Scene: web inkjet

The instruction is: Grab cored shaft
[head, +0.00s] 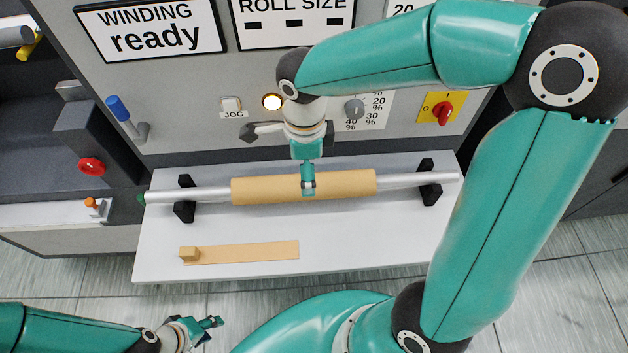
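The cored shaft lies level across two black holders on the white shelf. Its silver shaft (190,195) runs through a tan core (262,190). My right gripper (308,187) points down at the middle of the core, with its teal fingers over it. The far side of the core at the fingers is hidden, so I cannot tell whether they are closed on it. My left gripper (212,328) is at the bottom left, away from the shaft, with its fingers apart and nothing between them.
The black holders (184,199) (430,184) stand under the shaft ends. A tan strip with a small block (245,252) lies on the shelf (370,240) in front. Behind is a machine panel with a lit button (272,102), a grey knob (354,109) and a red switch (443,111).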

